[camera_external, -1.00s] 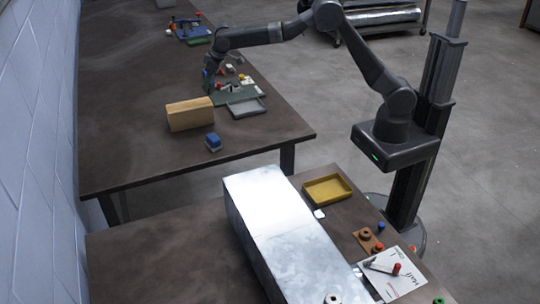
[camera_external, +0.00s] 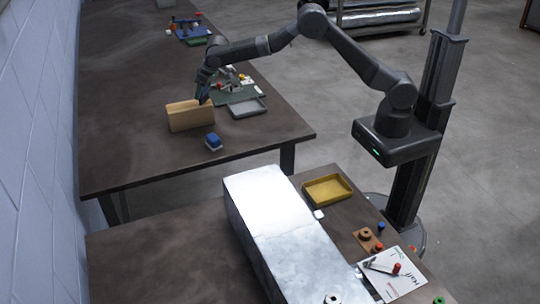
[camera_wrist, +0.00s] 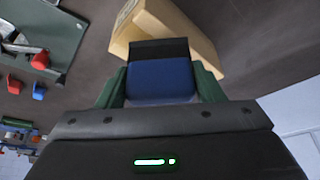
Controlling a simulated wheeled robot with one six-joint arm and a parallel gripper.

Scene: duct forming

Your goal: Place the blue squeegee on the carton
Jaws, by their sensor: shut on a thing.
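The carton (camera_external: 185,117) is a tan box standing on the far dark table. My gripper (camera_external: 204,91) is at its upper right edge. In the wrist view my gripper (camera_wrist: 160,88) has its green fingers shut on the blue squeegee (camera_wrist: 158,78), which has a blue body and a black strip at its far end. The carton (camera_wrist: 182,27) lies just beyond that strip and is partly hidden by it. I cannot tell whether the squeegee touches the carton. The squeegee is not clearly visible in the external view.
A grey tray (camera_external: 248,107) and a green mat (camera_external: 228,93) with small items lie to the right. The table left of the carton is clear. A metal duct (camera_external: 285,235) lies on the near table.

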